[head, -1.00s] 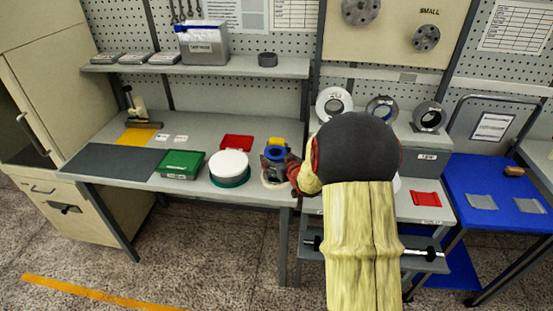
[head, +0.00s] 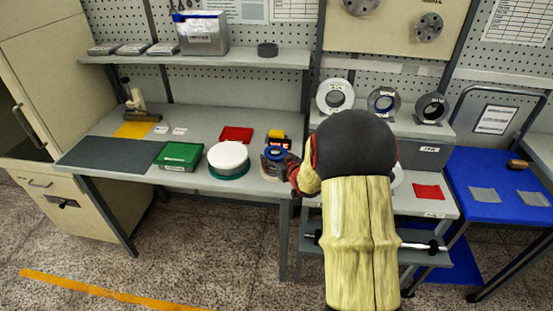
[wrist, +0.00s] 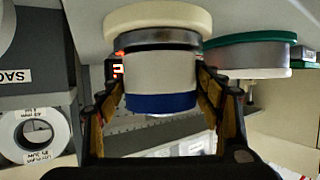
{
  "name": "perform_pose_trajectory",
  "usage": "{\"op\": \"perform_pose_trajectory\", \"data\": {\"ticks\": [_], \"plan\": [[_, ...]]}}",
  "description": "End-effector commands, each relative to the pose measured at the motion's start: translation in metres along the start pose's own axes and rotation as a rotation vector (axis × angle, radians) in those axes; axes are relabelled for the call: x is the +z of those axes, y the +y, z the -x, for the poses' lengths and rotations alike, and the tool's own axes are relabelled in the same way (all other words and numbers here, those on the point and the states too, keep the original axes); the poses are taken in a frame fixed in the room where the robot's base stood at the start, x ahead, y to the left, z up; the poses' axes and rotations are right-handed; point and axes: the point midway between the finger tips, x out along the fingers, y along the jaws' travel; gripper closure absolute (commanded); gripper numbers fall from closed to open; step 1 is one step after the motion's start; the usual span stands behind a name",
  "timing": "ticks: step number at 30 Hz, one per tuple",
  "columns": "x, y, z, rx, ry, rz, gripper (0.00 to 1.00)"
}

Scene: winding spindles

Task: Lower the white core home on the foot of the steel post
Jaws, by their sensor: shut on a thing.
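The white core (wrist: 160,72) with a blue band (wrist: 160,102) at one end is between the fingers of my gripper (wrist: 162,84), which is shut on it. The wrist view is upside down, with the bench at the top. Past the core's far end come a dark steel ring (wrist: 160,40), which looks like the post's foot, and a round cream base (wrist: 158,18). I cannot tell whether the core touches the foot. The post's shaft is hidden inside the core. In the head view, the core's blue top (head: 275,153) shows beside my red and black wrist.
A white round tub with a green rim (head: 229,158) stands close left of the base. A yellow device with a red display (head: 277,138) is just behind. Labelled rolls (head: 383,101) stand on the right.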

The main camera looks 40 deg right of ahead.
Motion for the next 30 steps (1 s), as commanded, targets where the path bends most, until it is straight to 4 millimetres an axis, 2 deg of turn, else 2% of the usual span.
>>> {"op": "perform_pose_trajectory", "data": {"ticks": [9, 10, 20, 30], "plan": [[-0.0001, 0.0001, -0.0003, 0.000, 0.001, 0.000, 0.60], [-0.0001, 0.0001, -0.0003, 0.000, 0.001, 0.000, 0.33], [0.0003, 0.0001, -0.0003, 0.000, 0.001, 0.000, 0.14], [0.0008, 0.0001, 0.0005, 0.000, 0.000, 0.000, 0.13]]}}
